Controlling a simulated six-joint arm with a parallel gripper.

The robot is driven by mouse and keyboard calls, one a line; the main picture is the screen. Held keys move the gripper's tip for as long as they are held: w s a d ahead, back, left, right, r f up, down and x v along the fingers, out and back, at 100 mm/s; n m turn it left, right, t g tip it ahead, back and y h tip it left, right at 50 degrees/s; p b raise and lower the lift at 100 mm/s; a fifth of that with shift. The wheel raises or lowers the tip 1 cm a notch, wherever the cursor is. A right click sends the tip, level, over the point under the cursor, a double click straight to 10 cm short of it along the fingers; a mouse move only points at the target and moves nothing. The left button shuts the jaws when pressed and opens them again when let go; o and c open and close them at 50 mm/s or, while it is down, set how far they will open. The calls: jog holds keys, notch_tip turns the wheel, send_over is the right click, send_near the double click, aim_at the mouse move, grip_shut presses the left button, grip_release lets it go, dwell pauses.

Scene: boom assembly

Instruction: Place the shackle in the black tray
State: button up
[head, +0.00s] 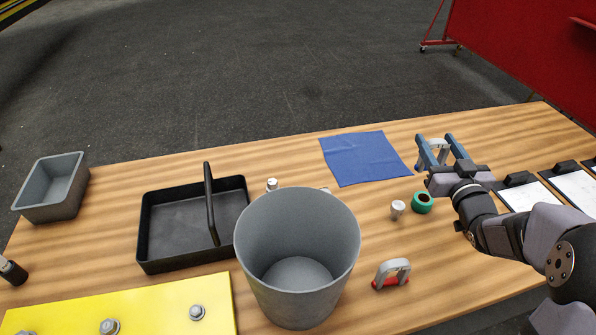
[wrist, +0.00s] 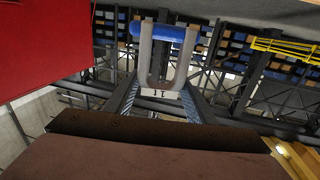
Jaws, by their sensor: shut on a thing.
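My gripper (head: 435,142) is at the right of the bench in the head view, shut on a grey shackle (head: 437,157). In the wrist view the shackle (wrist: 152,66) is a U-shaped bow with a blue pin across its far end and a "1T" style mark near the fingers. The black tray (head: 146,228) is left of centre, with an upright handle across it, and looks empty. The gripper is far to the right of the tray. A second grey shackle with a red pin (head: 391,272) stands on the bench at front right.
A grey bucket (head: 258,268) stands between the gripper and the tray. A blue cloth (head: 362,157), green tape roll (head: 422,203) and small metal piece (head: 398,209) lie nearby. A yellow plate with bolts (head: 150,312) is at front left; a grey bin (head: 75,185) is far left.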

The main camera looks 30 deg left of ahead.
jog(key=s+a+r+p, duration=0.15)
jog(key=a+r, duration=0.35)
jog(key=a, duration=0.7)
jog(key=s+a+r+p, duration=0.15)
jog(key=a+r, duration=0.35)
jog(key=a, duration=0.7)
jog(key=s+a+m+t+h+b, duration=0.15)
jog(key=s+a+b, duration=0.25)
jog(key=s+a, duration=0.85)
jog(key=s+a+f+h+b, duration=0.1)
jog(key=s+a+f+b, duration=0.15)
jog(key=s, duration=0.55)
jog(key=s+a+f+b, duration=0.15)
jog(key=s+f, duration=0.25)
jog(key=s, duration=0.5)
jog(key=s+a+f+h+b, duration=0.1)
jog(key=s+a+f, duration=0.2)
jog(key=s, duration=0.5)
notch_tip(320, 180, down, 10)
jog(key=p, duration=0.1)
jog(key=shift+d+m+p, duration=0.2)
jog(key=shift+m+p, duration=0.2)
jog(key=shift+m, duration=0.05)
jog(key=shift+f+b, duration=0.3)
jog(key=shift+f, duration=0.4)
